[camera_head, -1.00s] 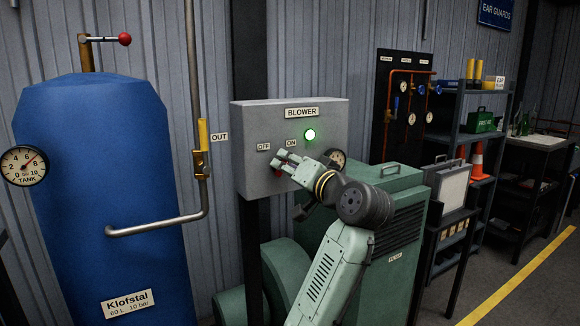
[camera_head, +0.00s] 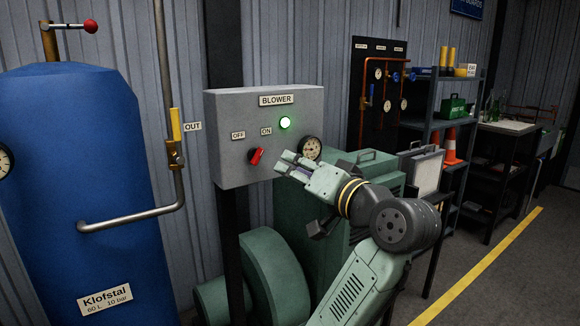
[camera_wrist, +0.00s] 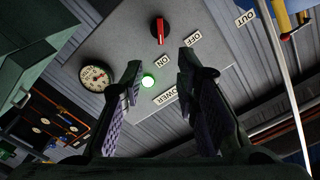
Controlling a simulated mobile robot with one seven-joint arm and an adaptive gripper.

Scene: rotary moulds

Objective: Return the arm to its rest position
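My gripper (camera_head: 284,165) is to the right of the red knob (camera_head: 255,156) on the grey BLOWER box (camera_head: 225,112), clear of it. In the wrist view my gripper (camera_wrist: 160,66) shows two fingers spread apart with nothing between them. The knob (camera_wrist: 160,31) is seen there beyond the fingertips. In the head view the knob leans toward the ON label (camera_head: 266,131), and the green lamp (camera_head: 285,122) is lit. My arm is bent and stretched forward from the lower right.
A blue tank (camera_head: 75,190) with a pipe (camera_head: 165,80) stands left. A green blower machine (camera_head: 290,215) is behind and below my arm. A pressure gauge (camera_head: 311,148) is close to my gripper. Shelves (camera_head: 430,125) stand right; floor beyond the yellow line (camera_head: 480,265) is clear.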

